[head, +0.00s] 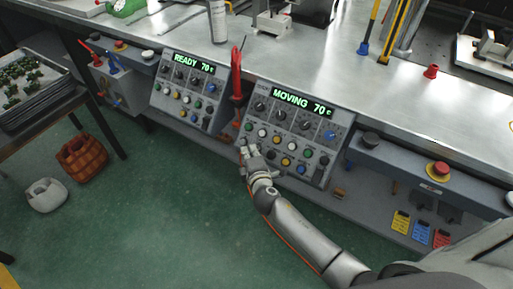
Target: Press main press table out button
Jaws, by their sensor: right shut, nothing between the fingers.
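The right control panel (293,125) is tilted on the front of the bench. Its green display (302,102) reads "MOVING 70", and it has dark knobs and several rows of coloured buttons. My right gripper (245,147) is shut and empty at the panel's lower left edge. It covers some buttons there, and I cannot tell whether it touches one. The button labels are too small to read, so I cannot tell which is the table out button. My left gripper is not in view.
A second panel (188,90) reads "READY 70" to the left. Red-handled pliers (236,75) stand between the panels. A red emergency button (438,170) is at the right. Orange basket (82,158) and white container (46,195) are on the green floor.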

